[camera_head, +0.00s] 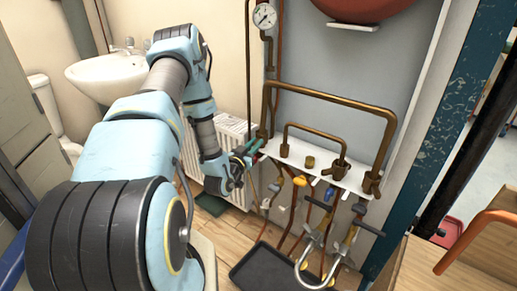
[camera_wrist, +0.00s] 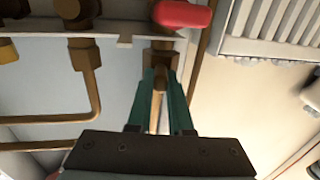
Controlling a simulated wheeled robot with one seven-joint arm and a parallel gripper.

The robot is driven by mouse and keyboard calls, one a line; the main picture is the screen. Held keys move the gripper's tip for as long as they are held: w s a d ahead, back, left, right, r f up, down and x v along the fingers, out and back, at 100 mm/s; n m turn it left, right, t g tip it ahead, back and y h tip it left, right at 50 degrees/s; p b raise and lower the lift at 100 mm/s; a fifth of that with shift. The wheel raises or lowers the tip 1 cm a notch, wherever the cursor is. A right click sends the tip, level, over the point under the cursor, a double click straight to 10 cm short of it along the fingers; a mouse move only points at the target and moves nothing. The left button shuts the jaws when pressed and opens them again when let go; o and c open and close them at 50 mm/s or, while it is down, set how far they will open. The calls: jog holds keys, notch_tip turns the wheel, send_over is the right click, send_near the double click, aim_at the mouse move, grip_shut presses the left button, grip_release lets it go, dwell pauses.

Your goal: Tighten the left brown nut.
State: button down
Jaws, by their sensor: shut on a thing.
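The left brown nut (camera_wrist: 161,56) is on the left end of the large brown pipe (camera_head: 330,99), at the white bracket (camera_head: 308,163). My gripper (camera_head: 257,146) reaches it from the left in the head view, with green fingers. In the wrist view my gripper (camera_wrist: 163,82) has one finger on each side of the brown fitting and is shut on it. The fingers cover part of the nut, and in the head view it is mostly hidden.
A smaller brown pipe (camera_head: 316,131) and its nut (camera_wrist: 84,54) stand close beside. A red handle (camera_wrist: 182,15) is near the fingertips. A radiator (camera_head: 230,150) is behind the arm. Valves and hoses hang below the bracket, above a black tray (camera_head: 262,268).

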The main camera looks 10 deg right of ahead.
jog(key=m+g+h+b, duration=0.1)
jog(key=w+a+m+g+h+b, duration=0.1)
jog(key=m+g+h, duration=0.1)
jog(key=w+m+g+h+b, duration=0.1)
jog(key=g, duration=0.1)
jog(key=shift+a+m+h, duration=0.2)
jog(key=shift+m+h, duration=0.1)
jog(key=shift+h, duration=0.1)
jog(key=shift+w+a+r+m+g+h+b, duration=0.1)
jog(key=shift+w+m+g+h+b, duration=0.25)
jog(key=shift+m+g+b, duration=0.55)
jog(key=shift+w+a+f+m+g+h+b, duration=0.15)
jog(key=shift+m+g+h, duration=0.4)
jog(key=shift+g, duration=0.9)
jog(key=shift+w+r+m+g+h+b, duration=0.15)
jog(key=shift+w+m+g+h+b, duration=0.2)
jog(key=shift+m+g+b, duration=0.45)
jog(key=shift+g, duration=0.55)
jog(key=shift+r, duration=0.1)
jog(key=c, duration=1)
grip_release()
jog(key=shift+o, duration=0.9)
jog(key=shift+a, duration=0.1)
jog(key=s+a, duration=0.1)
jog(key=a, duration=0.9)
jog(key=shift+s+a+f, duration=0.25)
jog(key=shift+s+a, duration=0.05)
jog(key=shift+a, duration=0.1)
